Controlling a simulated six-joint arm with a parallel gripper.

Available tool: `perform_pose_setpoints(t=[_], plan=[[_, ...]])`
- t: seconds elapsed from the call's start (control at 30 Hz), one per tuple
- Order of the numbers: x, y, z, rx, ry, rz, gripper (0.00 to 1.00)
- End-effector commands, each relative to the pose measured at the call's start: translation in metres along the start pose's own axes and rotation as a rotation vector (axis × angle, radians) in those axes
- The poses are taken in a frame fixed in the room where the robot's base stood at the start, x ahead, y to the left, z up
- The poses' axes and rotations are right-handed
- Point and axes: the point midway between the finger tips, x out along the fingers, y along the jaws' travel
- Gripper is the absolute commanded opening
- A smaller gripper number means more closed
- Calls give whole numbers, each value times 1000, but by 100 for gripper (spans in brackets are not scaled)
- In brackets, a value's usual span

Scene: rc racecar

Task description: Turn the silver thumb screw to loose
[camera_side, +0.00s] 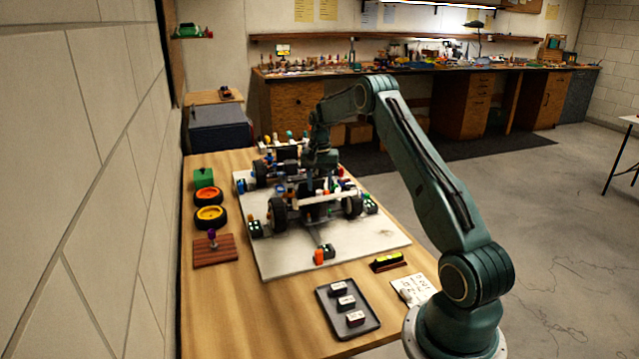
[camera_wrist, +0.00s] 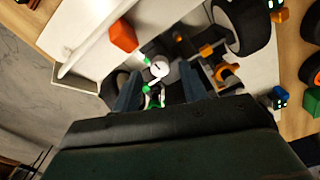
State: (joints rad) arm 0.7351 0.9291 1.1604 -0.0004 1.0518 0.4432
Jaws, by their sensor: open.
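A small round silver-white knob (camera_wrist: 160,69), which looks like the thumb screw, shows in the wrist view between my fingertips. Green-tipped parts lie close beside it. My gripper (camera_wrist: 161,80) is open, with one dark finger on each side of the knob; I cannot tell whether either touches it. In the side view my gripper (camera_side: 320,160) is low over the middle of the racecar (camera_side: 318,208), and the knob is hidden there. The car stands on a pale board (camera_side: 345,245).
Orange wheels (camera_side: 209,216), a green box (camera_side: 203,178) and a reddish-brown block (camera_side: 215,250) lie left of the board. A dark tray (camera_side: 335,326) with small blocks is in front. In the wrist view a black tyre (camera_wrist: 245,25) and an orange block (camera_wrist: 123,36) are close by.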

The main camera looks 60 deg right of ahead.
Motion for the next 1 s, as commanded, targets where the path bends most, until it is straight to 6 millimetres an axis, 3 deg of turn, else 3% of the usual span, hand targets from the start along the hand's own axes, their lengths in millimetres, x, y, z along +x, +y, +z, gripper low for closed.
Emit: perform_pose_setpoints(t=[0.2, 0.53, 0.57, 0.77, 1.0], plan=[[16, 0, 0, 0, -1, 0, 43], [18, 0, 0, 0, 0, 0, 43], [18, 0, 0, 0, 0, 0, 41], [18, 0, 0, 0, 0, 0, 2], [18, 0, 0, -7, 0, 0, 0]])
